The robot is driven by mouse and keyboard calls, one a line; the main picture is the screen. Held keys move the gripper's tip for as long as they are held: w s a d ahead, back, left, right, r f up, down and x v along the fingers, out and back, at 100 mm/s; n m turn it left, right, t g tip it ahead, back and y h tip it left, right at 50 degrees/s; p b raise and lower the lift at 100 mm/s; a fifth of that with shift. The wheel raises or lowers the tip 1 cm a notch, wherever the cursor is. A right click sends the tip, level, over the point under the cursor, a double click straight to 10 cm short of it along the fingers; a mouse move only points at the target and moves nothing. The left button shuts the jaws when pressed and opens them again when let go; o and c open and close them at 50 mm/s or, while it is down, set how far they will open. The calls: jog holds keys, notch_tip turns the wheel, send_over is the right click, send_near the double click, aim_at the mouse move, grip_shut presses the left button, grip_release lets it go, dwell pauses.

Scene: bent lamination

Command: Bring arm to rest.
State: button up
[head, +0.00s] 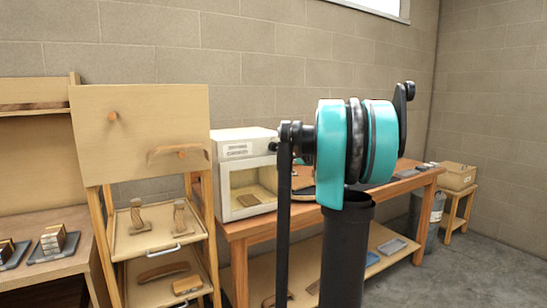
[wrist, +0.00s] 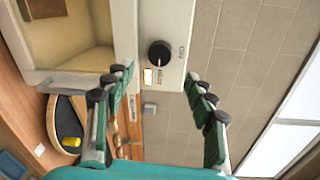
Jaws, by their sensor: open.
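My gripper (wrist: 157,76) is open and empty in the wrist view, with its two dark green, black-tipped fingers spread apart. The view is turned on its side. Between and beyond the fingertips is the control panel of a white oven-like box (wrist: 126,20), with a black knob (wrist: 159,54) and a small lit orange-and-white switch. I see no contact with it, but the gap is hard to judge. In the head view my teal and black arm stands folded in front of the workbench (head: 240,229); the gripper itself is hidden there.
In the head view the white box (head: 232,200) stands on the workbench, left of my arm. A wooden rack (head: 86,180) holds curved wood pieces further left. The floor at the right (head: 480,275) is clear.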

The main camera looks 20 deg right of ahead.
jog(key=shift+a, duration=0.1)
jog(key=s+a+f+n+g+y, duration=0.1)
jog(key=s+a+f+n+g, duration=0.75)
jog(key=s+a+f, duration=1.05)
jog(key=s+d+f+n+g+h, duration=0.2)
jog(key=s+f+n, duration=0.2)
jog(key=s+f, duration=0.6)
jog(key=s+d+f+n+g+h, duration=0.2)
jog(key=s+f+n+h, duration=0.1)
jog(key=s+f, duration=0.7)
jog(key=s+n, duration=0.1)
jog(key=s, duration=0.3)
jog(key=shift+f, duration=0.15)
